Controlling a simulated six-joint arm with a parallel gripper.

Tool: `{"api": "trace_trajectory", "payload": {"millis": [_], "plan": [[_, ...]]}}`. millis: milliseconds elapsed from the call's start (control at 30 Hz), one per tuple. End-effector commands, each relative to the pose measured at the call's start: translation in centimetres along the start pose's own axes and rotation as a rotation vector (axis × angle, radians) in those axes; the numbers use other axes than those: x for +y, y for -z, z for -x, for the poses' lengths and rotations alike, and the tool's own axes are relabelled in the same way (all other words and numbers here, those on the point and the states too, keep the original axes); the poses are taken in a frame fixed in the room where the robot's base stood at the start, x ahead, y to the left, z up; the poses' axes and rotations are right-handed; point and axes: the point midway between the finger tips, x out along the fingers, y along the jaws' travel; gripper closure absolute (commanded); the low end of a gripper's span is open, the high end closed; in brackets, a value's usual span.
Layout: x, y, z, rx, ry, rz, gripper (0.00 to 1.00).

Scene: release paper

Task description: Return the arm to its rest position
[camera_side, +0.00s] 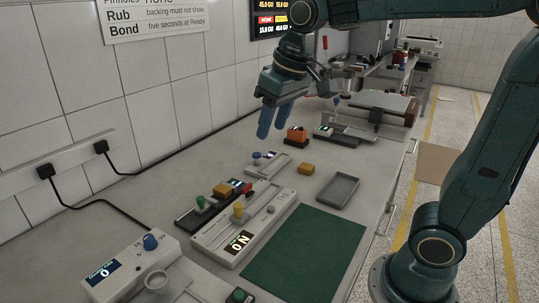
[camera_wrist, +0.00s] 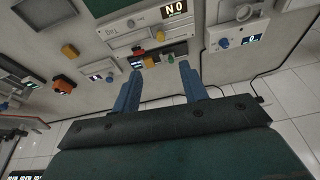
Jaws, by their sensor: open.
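My gripper (camera_side: 273,120) hangs above the back part of the bench, near the tiled wall, with its blue fingers pointing down. In the wrist view its two blue fingers (camera_wrist: 160,88) stand well apart with nothing between them. The fingers are clear of the bench and touch nothing that I can see. My arm reaches across the top of the side view from its base at the lower right.
The bench (camera_side: 130,210) carries a green mat (camera_side: 305,252), a grey tray (camera_side: 338,190), a long device reading "NO" (camera_side: 238,240), an orange block (camera_side: 306,168) and an orange-black item (camera_side: 297,136). A dial box (camera_side: 130,270) stands at the front left. The tiled wall (camera_side: 170,110) is close behind.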

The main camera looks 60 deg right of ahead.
Motion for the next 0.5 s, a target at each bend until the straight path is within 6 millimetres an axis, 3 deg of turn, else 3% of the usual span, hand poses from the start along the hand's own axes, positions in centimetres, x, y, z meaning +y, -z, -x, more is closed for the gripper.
{"api": "trace_trajectory", "payload": {"millis": [200,500], "plan": [[0.5,-4.9,1.1,0.061,0.002,0.018,0.57],[1.0,-11.3,0.9,0.137,0.002,0.042,0.57]]}}
